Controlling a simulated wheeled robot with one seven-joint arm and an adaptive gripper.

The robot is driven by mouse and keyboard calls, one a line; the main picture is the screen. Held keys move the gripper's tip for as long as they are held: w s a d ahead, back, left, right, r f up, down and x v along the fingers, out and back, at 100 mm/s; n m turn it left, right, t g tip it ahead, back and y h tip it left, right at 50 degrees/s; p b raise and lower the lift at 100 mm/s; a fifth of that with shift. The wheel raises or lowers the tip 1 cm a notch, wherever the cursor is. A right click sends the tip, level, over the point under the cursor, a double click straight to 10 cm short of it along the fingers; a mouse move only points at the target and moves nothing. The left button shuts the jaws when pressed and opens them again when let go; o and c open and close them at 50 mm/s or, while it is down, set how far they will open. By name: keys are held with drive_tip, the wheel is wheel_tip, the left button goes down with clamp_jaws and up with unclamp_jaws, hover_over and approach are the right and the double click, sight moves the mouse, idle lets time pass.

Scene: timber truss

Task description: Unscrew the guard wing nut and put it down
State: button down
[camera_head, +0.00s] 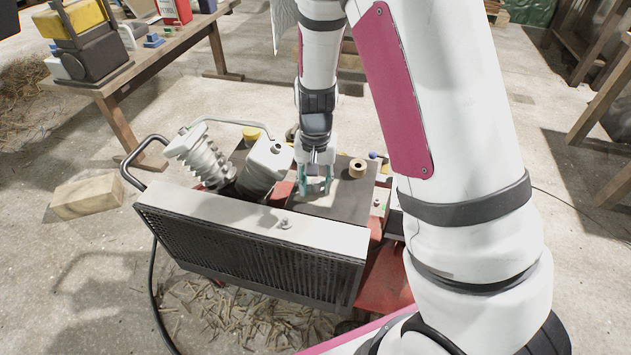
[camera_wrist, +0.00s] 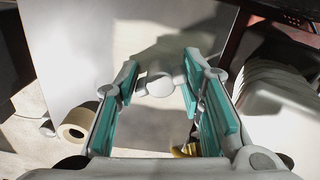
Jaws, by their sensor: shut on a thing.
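My gripper (camera_head: 316,186) points down over the flat plate behind the compressor's mesh guard (camera_head: 250,258). In the wrist view its teal-padded fingers (camera_wrist: 160,82) are shut on a small silver-grey piece, the guard wing nut (camera_wrist: 158,84), held at the fingertips. The light grey plate (camera_wrist: 85,55) lies below; I cannot tell whether the nut touches it. In the head view the fingers hide the nut. A small metal fitting (camera_head: 285,222) stands on the guard's top edge, too small to make out.
A tape roll (camera_head: 357,168) stands right of my gripper on the plate. Ribbed cylinders (camera_head: 203,160) rise to the left. A black handle (camera_head: 140,155) bends out at the guard's left. A wooden block (camera_head: 87,196) lies on the floor, and a workbench (camera_head: 150,55) stands at back left.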

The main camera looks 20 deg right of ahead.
drive_tip(key=shift+s+f+b, duration=0.15)
drive_tip(key=shift+f+b, duration=0.25)
drive_tip(key=shift+f, duration=0.25)
drive_tip(key=c, duration=1.3)
unclamp_jaws()
drive_tip(key=o, duration=0.3)
drive_tip(key=shift+f, duration=0.1)
wheel_tip(320, 180, up, 12)
drive_tip(key=shift+r, duration=0.15)
